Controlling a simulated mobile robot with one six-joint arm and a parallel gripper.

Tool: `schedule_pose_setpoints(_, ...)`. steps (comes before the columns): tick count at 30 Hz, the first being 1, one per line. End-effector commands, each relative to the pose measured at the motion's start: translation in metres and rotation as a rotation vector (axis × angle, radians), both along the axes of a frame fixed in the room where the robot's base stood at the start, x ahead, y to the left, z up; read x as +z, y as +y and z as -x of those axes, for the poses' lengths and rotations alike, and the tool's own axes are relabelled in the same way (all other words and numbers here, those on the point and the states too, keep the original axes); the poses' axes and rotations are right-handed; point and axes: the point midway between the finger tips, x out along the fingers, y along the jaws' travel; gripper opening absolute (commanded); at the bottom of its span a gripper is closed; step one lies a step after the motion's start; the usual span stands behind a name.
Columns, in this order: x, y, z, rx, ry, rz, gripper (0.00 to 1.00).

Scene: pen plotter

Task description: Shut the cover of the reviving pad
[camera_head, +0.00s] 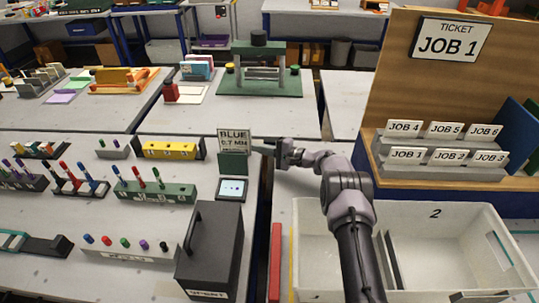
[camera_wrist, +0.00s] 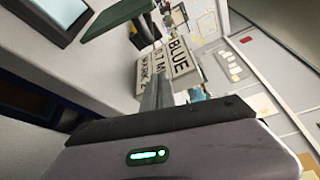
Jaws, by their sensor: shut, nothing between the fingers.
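The reviving pad (camera_head: 232,188) is a small dark-framed tray with a pale blue-white face, near the right edge of the left table. Its green cover (camera_head: 232,163) stands open, raised at the pad's far edge. In the wrist view the pad (camera_wrist: 58,14) is at the upper left, and the cover (camera_wrist: 116,18) is tilted beside it. My gripper (camera_head: 262,148) is shut and empty, to the right of the cover and roughly level with its top. Its shut fingers also show in the wrist view (camera_wrist: 158,88). I cannot tell whether they touch anything.
A "BLUE 0.7 MM" sign (camera_head: 233,142) stands just behind the cover, close to my fingertips. A black box with a handle (camera_head: 210,250) stands in front of the pad. A green pen rack (camera_head: 155,192) is to the left. A white bin (camera_head: 450,215) lies at the right.

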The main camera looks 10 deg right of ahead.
Motion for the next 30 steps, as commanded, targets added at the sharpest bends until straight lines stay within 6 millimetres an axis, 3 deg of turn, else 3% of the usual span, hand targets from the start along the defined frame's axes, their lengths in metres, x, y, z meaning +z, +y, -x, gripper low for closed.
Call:
schedule_pose_setpoints(3,-0.007,0.022,-0.012,0.003,-0.001,0.002,0.0)
schedule_pose_setpoints(6,0.005,0.023,0.003,0.001,0.004,0.0,0.0)
schedule_pose_setpoints(13,0.009,0.028,0.024,0.001,0.002,0.002,0.0)
schedule_pose_setpoints(30,0.012,0.028,0.027,0.001,0.001,0.002,0.0)
